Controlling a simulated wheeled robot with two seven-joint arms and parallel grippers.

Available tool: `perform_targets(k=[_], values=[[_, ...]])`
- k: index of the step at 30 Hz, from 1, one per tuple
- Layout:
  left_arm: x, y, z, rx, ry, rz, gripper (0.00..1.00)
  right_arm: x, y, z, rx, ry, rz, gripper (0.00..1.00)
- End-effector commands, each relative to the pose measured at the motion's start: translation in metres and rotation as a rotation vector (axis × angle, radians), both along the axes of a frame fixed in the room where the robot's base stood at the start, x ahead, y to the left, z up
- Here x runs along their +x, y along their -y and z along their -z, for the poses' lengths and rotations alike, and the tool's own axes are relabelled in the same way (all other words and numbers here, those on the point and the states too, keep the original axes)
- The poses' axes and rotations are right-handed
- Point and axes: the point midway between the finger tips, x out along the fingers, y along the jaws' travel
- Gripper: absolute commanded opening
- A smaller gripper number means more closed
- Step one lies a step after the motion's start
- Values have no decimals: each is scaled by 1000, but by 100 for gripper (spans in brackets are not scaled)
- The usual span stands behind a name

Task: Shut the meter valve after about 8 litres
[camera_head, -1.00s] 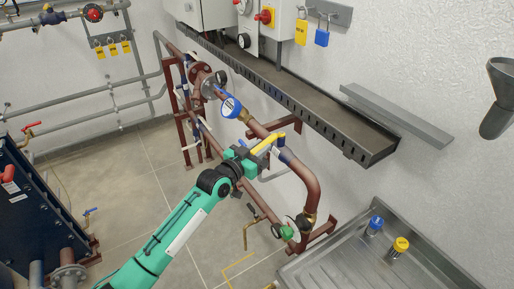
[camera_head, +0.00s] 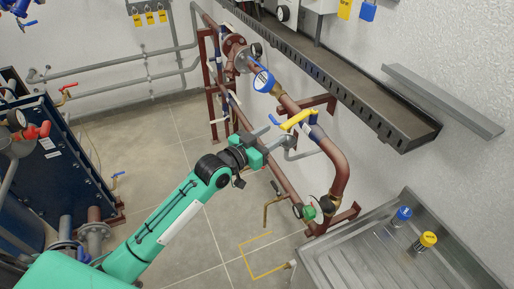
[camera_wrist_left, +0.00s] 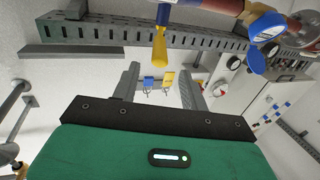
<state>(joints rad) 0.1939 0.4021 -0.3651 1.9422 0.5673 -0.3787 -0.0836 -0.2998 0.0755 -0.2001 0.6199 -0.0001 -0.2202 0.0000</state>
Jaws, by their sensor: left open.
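The meter (camera_head: 263,81) with its blue lid sits on the brown pipe in the head view. Its lid also shows at the top right of the wrist view (camera_wrist_left: 268,26). The valve's yellow lever (camera_head: 298,119) lies crosswise over the pipe, below and right of the meter; in the left wrist view the lever (camera_wrist_left: 160,46) is just beyond the fingertips. My left gripper (camera_head: 268,144) is open and empty, left of the lever and apart from it; its fingers flank the view centre in the wrist view (camera_wrist_left: 159,74). The meter's reading is too small to tell. My right gripper is out of view.
A dark cable tray (camera_head: 345,85) runs along the wall above the pipe. A steel sink (camera_head: 345,262) with a blue and a yellow-capped item stands lower right.

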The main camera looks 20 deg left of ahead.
Motion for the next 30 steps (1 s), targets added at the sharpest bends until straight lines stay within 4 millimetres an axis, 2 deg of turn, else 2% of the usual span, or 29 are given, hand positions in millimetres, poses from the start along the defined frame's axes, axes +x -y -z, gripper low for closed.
perform_targets(k=[3,10,26,29,30], values=[[-20,-12,3,2,1,0,45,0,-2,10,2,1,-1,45],[-41,-25,1,1,1,0,45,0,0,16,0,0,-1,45],[-43,-26,0,0,0,-1,45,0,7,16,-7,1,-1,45],[-39,-29,12,3,-18,-13,45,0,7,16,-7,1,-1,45],[-36,-32,23,7,-35,-26,45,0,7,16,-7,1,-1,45]])
